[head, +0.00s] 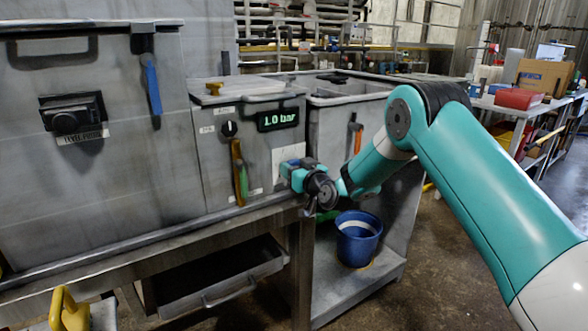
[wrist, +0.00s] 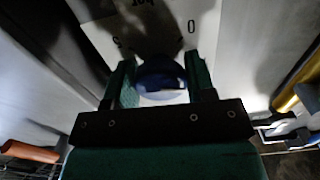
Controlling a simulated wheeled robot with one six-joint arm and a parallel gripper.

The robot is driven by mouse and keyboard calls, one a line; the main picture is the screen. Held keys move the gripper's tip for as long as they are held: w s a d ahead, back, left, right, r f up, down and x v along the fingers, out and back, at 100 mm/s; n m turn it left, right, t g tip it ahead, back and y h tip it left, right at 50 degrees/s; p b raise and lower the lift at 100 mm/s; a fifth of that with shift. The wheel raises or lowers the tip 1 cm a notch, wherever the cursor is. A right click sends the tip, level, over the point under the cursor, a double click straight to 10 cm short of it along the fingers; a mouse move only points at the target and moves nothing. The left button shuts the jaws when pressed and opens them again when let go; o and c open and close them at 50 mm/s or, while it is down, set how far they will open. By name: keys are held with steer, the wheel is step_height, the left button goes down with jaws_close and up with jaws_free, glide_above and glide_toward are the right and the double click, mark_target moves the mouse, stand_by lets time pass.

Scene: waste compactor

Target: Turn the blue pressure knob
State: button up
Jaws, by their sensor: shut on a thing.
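The blue pressure knob (wrist: 160,72) sits on a white dial plate (wrist: 228,40) with "bar", a "0" and another mark printed on it. My gripper (wrist: 161,82) has one green finger on each side of the knob and is shut on it. In the head view my gripper (head: 297,172) is at the right part of the grey control box's front (head: 215,160), where it hides most of the knob. A lit display (head: 278,119) above it reads 1.0 bar.
A black knob (head: 229,129) and a yellow-green handle (head: 239,172) are left of my gripper. A blue bucket (head: 358,240) stands on the low shelf. The floor at right is clear.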

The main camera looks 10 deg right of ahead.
steer(key=m, duration=0.9)
steer(key=shift+r, duration=0.1)
steer(key=m+p, duration=0.2)
steer(key=m, duration=0.3)
steer(key=shift+r, duration=0.1)
steer(key=shift+m+p, duration=0.7)
steer(key=shift+m, duration=1.4)
steer(key=o, duration=0.9)
steer(key=shift+s, duration=0.1)
